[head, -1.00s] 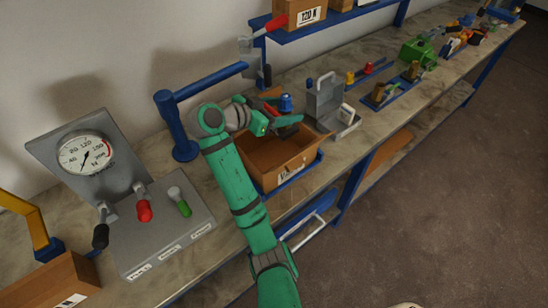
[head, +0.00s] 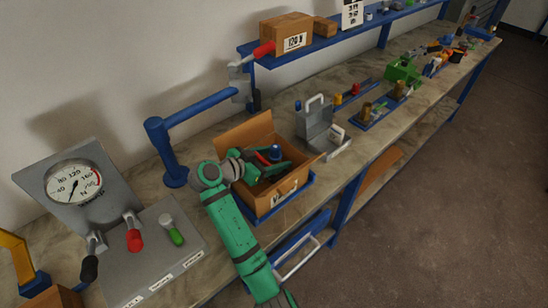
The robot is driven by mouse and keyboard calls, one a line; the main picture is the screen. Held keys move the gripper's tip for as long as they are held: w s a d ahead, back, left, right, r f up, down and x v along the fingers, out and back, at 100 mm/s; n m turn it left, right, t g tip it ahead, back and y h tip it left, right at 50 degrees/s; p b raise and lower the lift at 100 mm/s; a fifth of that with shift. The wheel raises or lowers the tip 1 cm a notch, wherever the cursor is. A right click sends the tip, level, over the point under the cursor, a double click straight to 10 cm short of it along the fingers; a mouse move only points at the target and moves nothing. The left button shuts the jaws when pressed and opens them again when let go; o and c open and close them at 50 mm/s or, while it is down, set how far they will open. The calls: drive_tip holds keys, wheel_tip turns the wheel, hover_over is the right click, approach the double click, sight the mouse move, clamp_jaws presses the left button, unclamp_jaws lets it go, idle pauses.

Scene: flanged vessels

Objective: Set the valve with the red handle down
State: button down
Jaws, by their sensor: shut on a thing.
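The valve with the red handle (head: 262,158) shows as a small red part beside a blue knob-like part (head: 276,152) at my gripper; whether both belong to one piece I cannot tell. My green gripper (head: 277,169) is shut on the valve, whose body is mostly hidden by the fingers. Gripper and valve are at the opening of a brown cardboard box (head: 283,197), inside its outline in the head view. I cannot tell whether the valve touches the box's floor. The box stands in a blue tray on the bench.
A grey gauge panel (head: 150,262) with black, red and green levers stands at left. A blue post with a horizontal arm (head: 200,105) rises behind the box. A grey open case (head: 315,128) stands right of the box. A blue shelf (head: 340,38) runs above.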

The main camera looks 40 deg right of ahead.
drive_tip(key=shift+r, duration=0.1)
drive_tip(key=c, duration=0.8)
unclamp_jaws()
drive_tip(key=shift+o, duration=0.2)
drive_tip(key=v, duration=1.2)
drive_tip(key=shift+w, duration=0.1)
